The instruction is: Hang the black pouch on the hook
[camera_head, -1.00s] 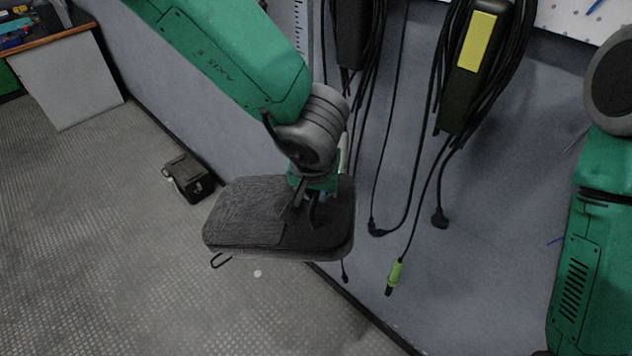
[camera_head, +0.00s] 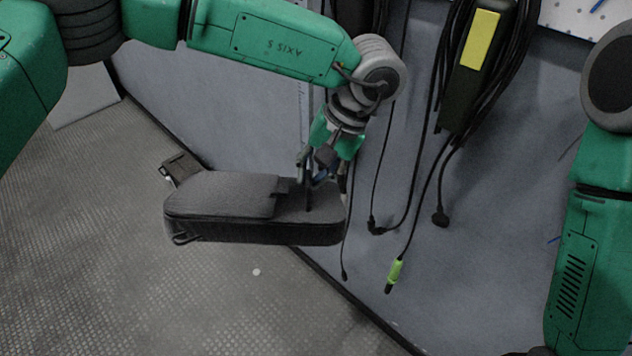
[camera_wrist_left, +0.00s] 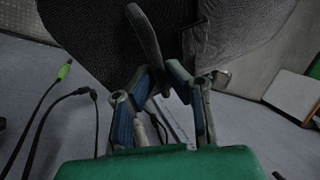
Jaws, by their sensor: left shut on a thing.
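The black pouch (camera_head: 225,195) hangs in the air in the head view, lying nearly flat with its long side across the picture. A small wire loop shows at its lower left corner. My left gripper (camera_head: 310,190) is shut on the pouch near its right end, from above. In the left wrist view the dark pouch (camera_wrist_left: 90,35) fills the top, and the left gripper's fingers (camera_wrist_left: 165,75) close on it. My right gripper is not in view; only part of my right arm shows at the right edge. I cannot make out the hook.
A grey wall panel (camera_head: 240,115) stands behind the pouch. A black charger with a yellow label (camera_head: 480,40) and looped cables hang on it. A cable with a green plug (camera_head: 395,272) dangles right of the pouch.

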